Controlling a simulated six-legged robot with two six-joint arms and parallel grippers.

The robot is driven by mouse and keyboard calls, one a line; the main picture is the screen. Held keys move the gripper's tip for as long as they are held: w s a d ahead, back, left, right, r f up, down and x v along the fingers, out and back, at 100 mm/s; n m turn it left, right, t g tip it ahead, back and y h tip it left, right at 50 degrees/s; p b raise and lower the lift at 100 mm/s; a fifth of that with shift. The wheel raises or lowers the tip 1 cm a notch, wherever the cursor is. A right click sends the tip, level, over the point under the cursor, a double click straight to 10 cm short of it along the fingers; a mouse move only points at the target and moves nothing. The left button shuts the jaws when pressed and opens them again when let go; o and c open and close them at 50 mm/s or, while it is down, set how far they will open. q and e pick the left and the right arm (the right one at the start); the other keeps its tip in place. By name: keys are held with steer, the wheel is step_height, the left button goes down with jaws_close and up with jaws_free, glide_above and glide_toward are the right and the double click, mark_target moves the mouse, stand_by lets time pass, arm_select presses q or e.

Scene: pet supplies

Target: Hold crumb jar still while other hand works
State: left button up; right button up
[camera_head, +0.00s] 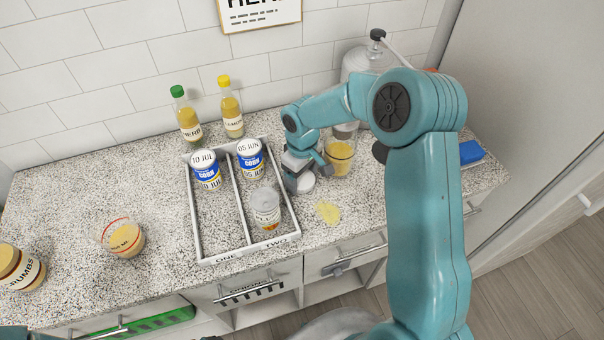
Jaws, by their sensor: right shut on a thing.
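The crumb jar (21,268) stands at the far left of the speckled counter, partly cut off by the picture edge. It has a white label reading "CRUMBS" and tan contents. No gripper is near it. My right gripper (304,177) is low over the counter, just right of the white divided tray. It is shut on what looks like a small white round thing (307,184), mostly hidden by the fingers. A glass of yellow contents (339,158) stands right beside it. My left gripper is not in view.
The divided tray (223,258) holds two blue corn cans (206,172) (250,160) and a clear jar (265,207). A measuring cup (122,238) stands left. A yellow spill (328,212) lies near the front. Two bottles (186,116) (231,108) stand behind.

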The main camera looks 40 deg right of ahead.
mark_target(303, 179)
steer(key=shift+s+r, duration=0.1)
steer(key=shift+s, duration=0.1)
steer(key=shift+f, duration=0.2)
steer(key=o, duration=0.9)
steer(key=shift+w, duration=0.2)
steer(key=shift+s, duration=0.1)
steer(key=shift+r, duration=0.55)
step_height(303, 179, up, 11)
steer(key=shift+r+b, duration=0.2)
steer(key=shift+b, duration=0.35)
